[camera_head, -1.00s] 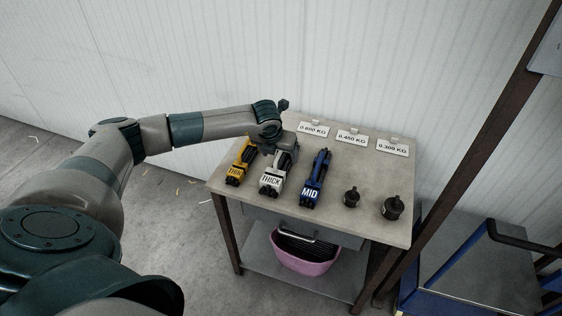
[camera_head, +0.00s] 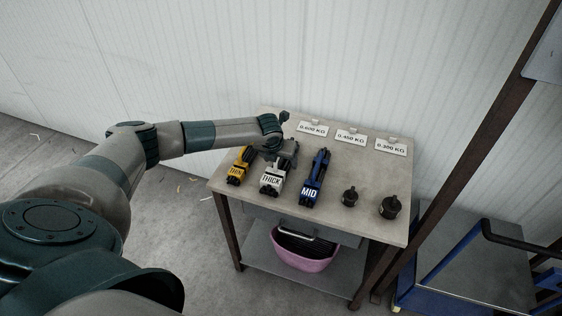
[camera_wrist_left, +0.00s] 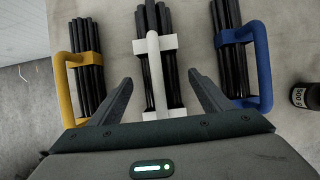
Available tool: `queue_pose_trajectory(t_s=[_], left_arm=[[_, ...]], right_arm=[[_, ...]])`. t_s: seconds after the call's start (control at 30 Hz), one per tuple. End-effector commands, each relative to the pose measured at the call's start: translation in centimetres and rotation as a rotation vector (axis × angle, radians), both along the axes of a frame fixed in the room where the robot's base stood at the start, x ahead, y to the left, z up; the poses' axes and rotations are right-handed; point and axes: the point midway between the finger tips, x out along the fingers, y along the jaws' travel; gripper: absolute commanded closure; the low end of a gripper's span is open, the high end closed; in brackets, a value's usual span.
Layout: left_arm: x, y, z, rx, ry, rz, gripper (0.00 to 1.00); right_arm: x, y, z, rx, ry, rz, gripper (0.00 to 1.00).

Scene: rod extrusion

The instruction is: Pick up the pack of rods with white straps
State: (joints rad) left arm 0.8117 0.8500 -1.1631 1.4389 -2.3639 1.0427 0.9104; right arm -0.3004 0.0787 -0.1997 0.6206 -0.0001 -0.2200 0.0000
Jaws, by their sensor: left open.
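The pack of black rods with white straps (camera_head: 271,182), labelled THICK, lies on the table between the yellow and blue packs. In the left wrist view its white strap and handle (camera_wrist_left: 154,75) show in the middle. My left gripper (camera_head: 281,160) is over the far part of this pack in the head view. In the left wrist view the left gripper (camera_wrist_left: 158,90) is open, with one finger on each side of the white-strapped pack. Whether the fingers touch it cannot be told. My right gripper is not in view.
The yellow-strapped pack (camera_head: 238,172) is close on the left and the blue-strapped pack (camera_head: 312,188) on the right. Two dark weights (camera_head: 390,207) stand further right. Weight cards (camera_head: 350,136) stand along the back of the table (camera_head: 366,180). A wall is behind.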

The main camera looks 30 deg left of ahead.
Motion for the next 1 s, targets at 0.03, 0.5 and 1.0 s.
queue_pose_trajectory(t_s=[0.03, 0.5, 1.0], left_arm=[[0.3, 0.0, -0.3, -0.001, 0.001, 0.001, 0.28], [0.8, 0.2, -1.7, 0.000, -0.001, 0.001, 0.28], [0.8, 0.2, -1.7, 0.000, -0.001, 0.001, 0.90]], right_arm=[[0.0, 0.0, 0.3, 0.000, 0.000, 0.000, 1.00], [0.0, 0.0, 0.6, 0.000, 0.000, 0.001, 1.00], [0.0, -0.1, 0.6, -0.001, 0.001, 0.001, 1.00]])
